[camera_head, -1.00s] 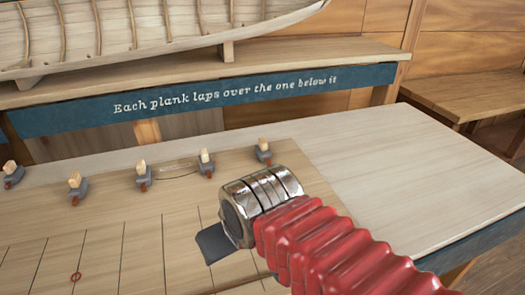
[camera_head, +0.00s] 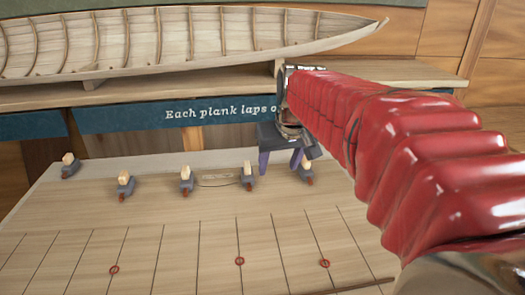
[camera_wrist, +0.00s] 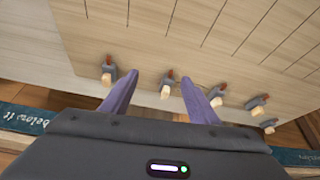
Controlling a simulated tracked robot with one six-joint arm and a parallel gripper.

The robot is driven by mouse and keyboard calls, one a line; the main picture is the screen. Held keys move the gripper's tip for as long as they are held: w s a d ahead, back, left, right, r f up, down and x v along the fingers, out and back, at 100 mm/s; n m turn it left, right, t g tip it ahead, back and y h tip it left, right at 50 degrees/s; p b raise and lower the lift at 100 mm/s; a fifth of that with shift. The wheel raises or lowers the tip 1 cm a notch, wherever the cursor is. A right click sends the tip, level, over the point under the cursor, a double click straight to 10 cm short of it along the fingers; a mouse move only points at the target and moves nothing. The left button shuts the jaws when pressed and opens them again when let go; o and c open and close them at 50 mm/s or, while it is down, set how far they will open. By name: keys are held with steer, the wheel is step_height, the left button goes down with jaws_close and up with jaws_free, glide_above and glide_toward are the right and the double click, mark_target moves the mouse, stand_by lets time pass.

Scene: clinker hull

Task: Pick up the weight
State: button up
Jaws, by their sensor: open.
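Several small grey weights with pale wooden tops and reddish tips stand in a row on the pale board; the frames do not mark out one. In the head view they include one at the left (camera_head: 125,185), one in the middle (camera_head: 186,180), one left of my gripper (camera_head: 248,176) and one at its right (camera_head: 306,172). My gripper (camera_head: 279,164) has its two purple fingers apart, pointing down near the last two. In the wrist view, one weight (camera_wrist: 167,82) shows between the fingertips (camera_wrist: 159,84), apart from them. Nothing is held. The height above the board is unclear.
The board (camera_head: 170,235) has dark ruled lines and red rings (camera_head: 239,261) at the front. A wooden hull (camera_head: 180,40) stands on a shelf behind, above a blue lettered strip (camera_head: 215,112).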

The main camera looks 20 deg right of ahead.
steer(key=w+d, duration=0.7)
steer(key=d, duration=0.1)
steer(key=m, duration=0.1)
glide_toward(306, 164)
step_height(306, 164, up, 2)
steer(key=w, duration=0.1)
steer(key=shift+w+d+r+g, duration=0.1)
steer(key=shift+d+r+g, duration=0.1)
steer(key=shift+d+g, duration=0.15)
steer(key=shift+x, duration=4.35)
steer(key=shift+d, duration=0.1)
steer(key=shift+x, duration=2.6)
steer(key=shift+c, duration=0.6)
